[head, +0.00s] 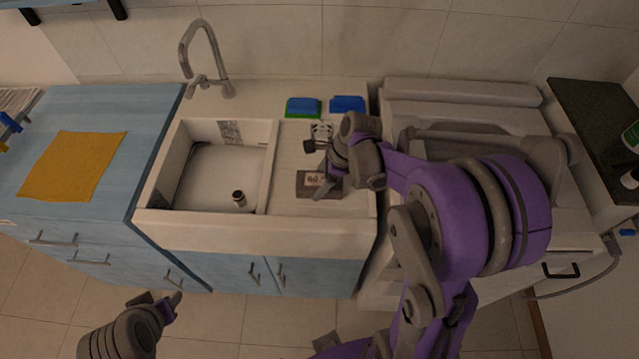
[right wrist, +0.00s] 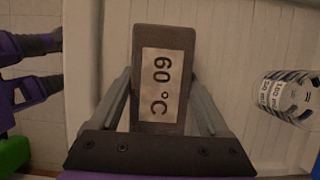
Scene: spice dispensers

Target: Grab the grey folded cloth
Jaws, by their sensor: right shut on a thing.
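The grey folded cloth (head: 305,190), a dark flat rectangle with a pale label, lies on the ribbed drainboard right of the sink basin. In the right wrist view the cloth (right wrist: 158,35) shows its "60 °C" label between the two fingers. My right gripper (head: 322,180) reaches down onto it and is shut on it; its fingers (right wrist: 158,100) flank the cloth's sides. Whether the cloth is lifted is not clear. My left gripper (head: 160,298) is low at the front left, empty, its fingers apart.
A measuring cup (right wrist: 287,97) stands behind the cloth. Two sponges (head: 303,107) (head: 347,104) lie at the back of the counter. The sink basin (head: 215,175) holds a small dark-topped object (head: 239,198). A yellow cloth (head: 73,165) lies on the blue cabinet, and a tap (head: 205,60) stands behind the basin.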

